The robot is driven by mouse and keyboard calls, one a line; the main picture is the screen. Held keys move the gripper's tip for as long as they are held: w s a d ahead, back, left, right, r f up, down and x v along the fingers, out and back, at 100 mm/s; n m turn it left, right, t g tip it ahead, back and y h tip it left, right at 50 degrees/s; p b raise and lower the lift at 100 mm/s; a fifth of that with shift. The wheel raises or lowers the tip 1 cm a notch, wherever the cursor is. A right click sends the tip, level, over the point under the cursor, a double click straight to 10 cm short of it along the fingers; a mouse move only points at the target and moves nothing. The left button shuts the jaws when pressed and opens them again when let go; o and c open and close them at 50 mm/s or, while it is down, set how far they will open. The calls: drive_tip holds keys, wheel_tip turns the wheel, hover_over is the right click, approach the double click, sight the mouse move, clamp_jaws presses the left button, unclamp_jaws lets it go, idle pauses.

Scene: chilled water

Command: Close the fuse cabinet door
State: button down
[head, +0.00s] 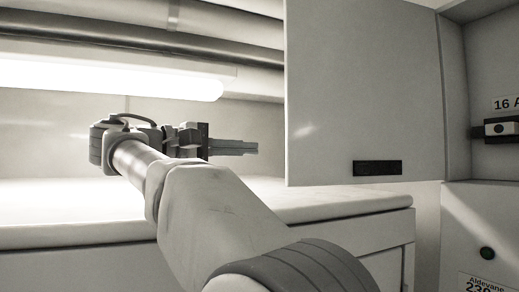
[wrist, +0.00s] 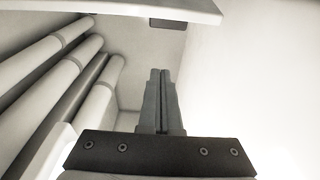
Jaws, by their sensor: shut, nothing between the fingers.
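The fuse cabinet door (head: 365,90) is a large flat grey panel in the head view. It stands open, joined at its right edge to the cabinet (head: 456,90) and reaching out to the left. A black handle strip (head: 377,167) sits near its lower edge. My gripper (head: 255,148) is left of the door's free edge in the picture, with its fingers pointing right. In the wrist view my gripper (wrist: 161,72) has its two dark fingers together and empty. No contact with the door shows.
A white counter (head: 340,203) runs below the door and my arm. Pipes (head: 120,38) and a bright lamp (head: 110,80) run along the upper left. Inside the cabinet is a switch (head: 502,127) under a "16 A" label. A green button (head: 487,253) is on the lower right panel.

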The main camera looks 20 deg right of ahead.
drive_tip(key=shift+w+d+r, duration=0.1)
drive_tip(key=shift+w+d, duration=0.05)
drive_tip(key=shift+w, duration=0.1)
drive_tip(key=d, duration=0.9)
drive_tip(key=shift+w+d, duration=0.3)
drive_tip(key=shift+w, duration=0.1)
drive_tip(key=shift+s+a, duration=0.15)
drive_tip(key=shift+s, duration=0.6)
drive_tip(key=shift+s+a, duration=0.15)
drive_tip(key=shift+s, duration=0.6)
drive_tip(key=shift+s+a, duration=0.1)
